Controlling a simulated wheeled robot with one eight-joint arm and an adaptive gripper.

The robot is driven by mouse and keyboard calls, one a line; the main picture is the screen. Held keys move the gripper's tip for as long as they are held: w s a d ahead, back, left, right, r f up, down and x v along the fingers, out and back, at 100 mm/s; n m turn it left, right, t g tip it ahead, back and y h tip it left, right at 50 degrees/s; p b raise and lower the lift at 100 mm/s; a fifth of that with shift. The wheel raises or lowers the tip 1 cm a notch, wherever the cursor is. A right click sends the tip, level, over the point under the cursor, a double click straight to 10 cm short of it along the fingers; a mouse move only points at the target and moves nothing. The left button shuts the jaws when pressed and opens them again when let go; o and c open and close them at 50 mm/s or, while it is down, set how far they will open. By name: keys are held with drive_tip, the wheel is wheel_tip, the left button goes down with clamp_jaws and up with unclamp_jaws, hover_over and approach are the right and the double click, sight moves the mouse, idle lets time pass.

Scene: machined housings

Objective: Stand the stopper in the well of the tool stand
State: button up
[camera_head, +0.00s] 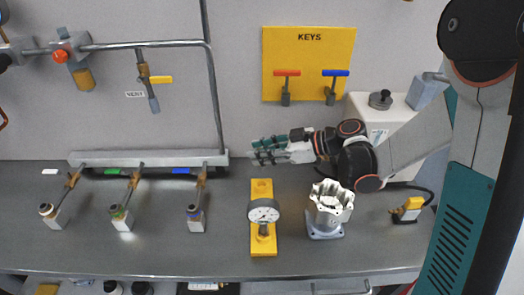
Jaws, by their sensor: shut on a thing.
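My gripper (266,151) reaches in from the right, level above the back of the bench, with its green-padded fingers pointing left. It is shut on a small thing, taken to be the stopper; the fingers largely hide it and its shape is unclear. The yellow block (262,245), which looks like the tool stand, lies on the bench below the gripper. A round well (261,185) shows at its far end, apart from and below the fingers.
A pale machined housing (330,203) on a grey base stands just right of the yellow block. A yellow KEYS board (308,62) hangs behind.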

sight(262, 167)
drive_tip(key=shift+f, duration=0.1)
drive_tip(key=shift+f+b, duration=2.65)
drive_tip(key=shift+f, duration=0.15)
drive_tip(key=shift+f+b, duration=0.95)
drive_tip(key=shift+b, duration=0.2)
drive_tip(key=shift+s+f, duration=0.1)
drive_tip(key=shift+f, duration=0.8)
drive_tip(key=o, duration=1.2)
drive_tip(key=shift+f+b, duration=0.1)
drive_tip(key=shift+b, duration=0.2)
drive_tip(key=v, duration=1.2)
drive_tip(key=shift+r, duration=0.2)
